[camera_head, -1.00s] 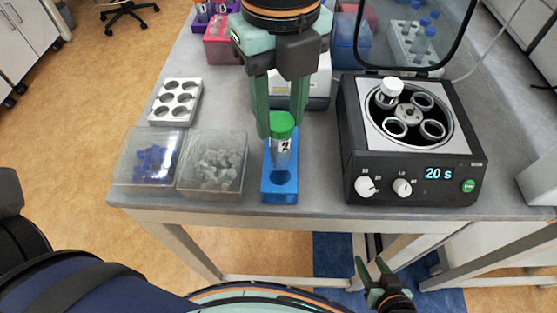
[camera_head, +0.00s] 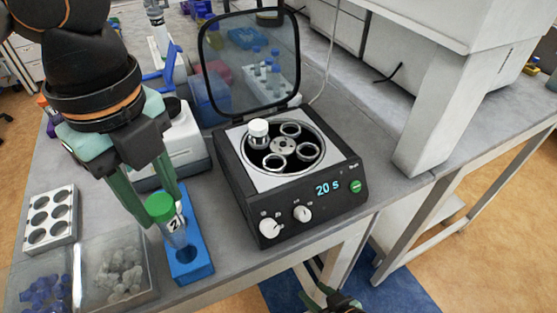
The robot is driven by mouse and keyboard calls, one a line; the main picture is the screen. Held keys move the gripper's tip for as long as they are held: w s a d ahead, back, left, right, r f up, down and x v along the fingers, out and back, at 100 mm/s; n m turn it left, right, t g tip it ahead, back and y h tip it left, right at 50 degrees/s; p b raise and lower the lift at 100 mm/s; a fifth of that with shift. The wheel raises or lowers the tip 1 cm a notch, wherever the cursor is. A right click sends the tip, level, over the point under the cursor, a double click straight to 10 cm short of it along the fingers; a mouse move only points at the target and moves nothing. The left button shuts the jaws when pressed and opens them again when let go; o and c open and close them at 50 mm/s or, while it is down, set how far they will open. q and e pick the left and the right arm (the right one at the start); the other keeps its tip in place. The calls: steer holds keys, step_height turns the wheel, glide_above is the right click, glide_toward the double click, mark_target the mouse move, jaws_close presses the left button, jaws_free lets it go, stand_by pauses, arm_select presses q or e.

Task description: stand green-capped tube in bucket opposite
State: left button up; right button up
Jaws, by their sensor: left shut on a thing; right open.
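The green-capped tube (camera_head: 174,233), labelled 2, is upright at the blue rack (camera_head: 190,272). My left gripper (camera_head: 163,208) is shut on it near the cap; I cannot tell whether its lower end is still in the rack. The centrifuge (camera_head: 240,182) stands right of the rack with its lid (camera_head: 250,65) up. A white-capped tube (camera_head: 258,132) stands in the rotor's upper-left bucket. The bucket opposite (camera_head: 308,151), across the hub, is empty, as are the other two. My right gripper (camera_head: 330,298) is open and empty at the bottom edge, low in front of the table.
A grey tray with round wells (camera_head: 50,217), a box of blue caps (camera_head: 38,292) and a box of pale caps (camera_head: 118,270) lie left of the rack. A white device (camera_head: 185,145) stands behind it. A large white machine (camera_head: 430,110) stands at right. Bench space right of the centrifuge is clear.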

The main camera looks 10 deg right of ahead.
steer(key=shift+w+r, duration=0.1)
steer(key=shift+w, duration=0.2)
arm_select(q)
step_height(320, 180, up, 7)
steer(key=p, duration=0.3)
steer(key=shift+p, duration=0.4)
steer(key=shift+f, duration=0.1)
arm_select(e)
step_height(320, 180, up, 4)
steer(key=shift+s+f, duration=0.15)
steer(key=shift+f, duration=0.1)
steer(key=s+d+f, duration=0.2)
steer(key=d+f, duration=0.1)
arm_select(q)
steer(key=w+d+p, duration=0.5)
steer(key=w+d, duration=0.1)
steer(key=d, duration=0.5)
steer(key=w+d+p, duration=0.5)
steer(key=w+d, duration=0.2)
steer(key=d, duration=0.4)
steer(key=shift+w, duration=0.3)
arm_select(e)
step_height(320, 180, up, 10)
steer(key=shift+w+d+m+h, duration=0.15)
steer(key=shift+d+m+h, duration=0.05)
steer(key=shift+m+h, duration=0.2)
